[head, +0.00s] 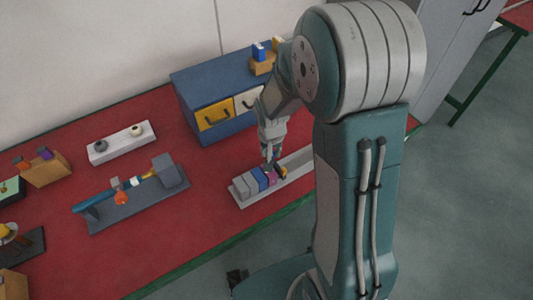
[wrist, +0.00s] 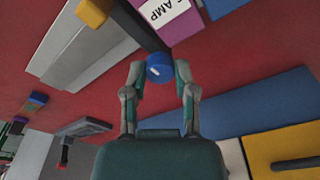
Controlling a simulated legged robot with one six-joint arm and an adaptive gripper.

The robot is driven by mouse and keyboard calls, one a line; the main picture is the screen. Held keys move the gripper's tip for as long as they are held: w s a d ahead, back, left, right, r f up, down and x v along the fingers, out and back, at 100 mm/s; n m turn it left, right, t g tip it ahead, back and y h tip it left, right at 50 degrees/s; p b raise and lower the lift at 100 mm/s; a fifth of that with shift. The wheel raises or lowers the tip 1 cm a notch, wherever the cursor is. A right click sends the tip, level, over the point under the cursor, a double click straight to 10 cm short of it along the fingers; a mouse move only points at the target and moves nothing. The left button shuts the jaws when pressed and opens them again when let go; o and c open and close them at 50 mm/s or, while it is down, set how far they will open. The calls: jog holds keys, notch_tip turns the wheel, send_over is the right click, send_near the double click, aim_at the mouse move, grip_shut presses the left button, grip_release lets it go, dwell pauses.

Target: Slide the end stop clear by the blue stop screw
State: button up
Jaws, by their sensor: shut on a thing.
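The blue stop screw (wrist: 159,67) is a round blue knob with a light slot, between my gripper's two fingertips (wrist: 160,78) in the wrist view. My gripper is shut on it. A dark, narrow piece (wrist: 146,32) that looks like the end stop runs behind the screw, beside a purple block lettered "AMP" (wrist: 168,18). In the head view my gripper (head: 268,163) reaches down to the row of blocks on the pale rail (head: 299,162). The screw is hidden there by my gripper.
Grey, blue and purple blocks sit on the rail's left part, with a yellow piece (head: 283,171) on the right. The rail's far right is behind my arm. A blue drawer cabinet (head: 205,85) stands behind on the red bench. A grey fixture (head: 130,203) lies left.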

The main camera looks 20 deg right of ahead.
jog(key=shift+w+d, duration=0.35)
jog(key=shift+d, duration=0.95)
jog(key=shift+w+d, duration=0.35)
jog(key=shift+d, duration=0.9)
jog(key=shift+w+d, duration=0.35)
jog(key=shift+d, duration=0.95)
jog(key=o, duration=1)
jog(key=shift+c, duration=0.2)
notch_tip(320, 180, up, 7)
